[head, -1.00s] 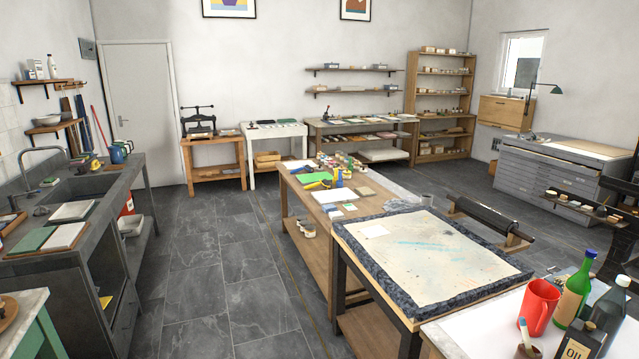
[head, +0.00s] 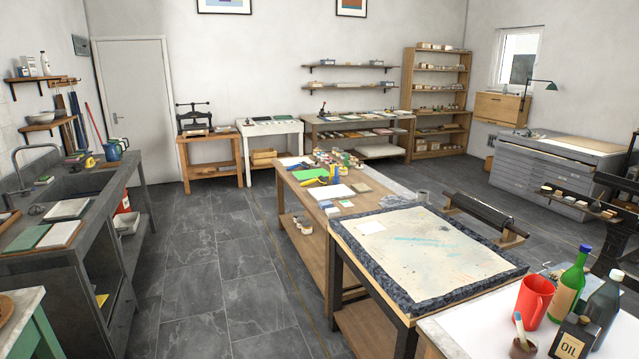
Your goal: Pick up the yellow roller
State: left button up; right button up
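A small yellow item (head: 311,183) lies on the long wooden table in the middle of the room, beside a green sheet (head: 312,172). It may be the yellow roller, but it is too small here to tell its shape. Another yellow item (head: 90,162) sits by the sink on the left, also too small to identify. Neither of my grippers is in view.
A stone-topped table (head: 415,255) stands at the near end of the wooden table (head: 305,205). A bench with a red jug (head: 534,302) and bottles is at the near right. The sink counter (head: 75,240) lines the left. The tiled floor (head: 205,260) between is clear.

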aim_at(309, 182)
jog(key=i+u, duration=0.25)
jog(key=i, duration=3.45)
jog(key=i+z, duration=0.15)
jog(key=i, duration=0.65)
jog(key=i+j+z, duration=0.1)
jog(key=i, duration=0.7)
jog(key=i+j+z, duration=0.6)
jog(key=i, duration=0.25)
jog(key=l, duration=0.1)
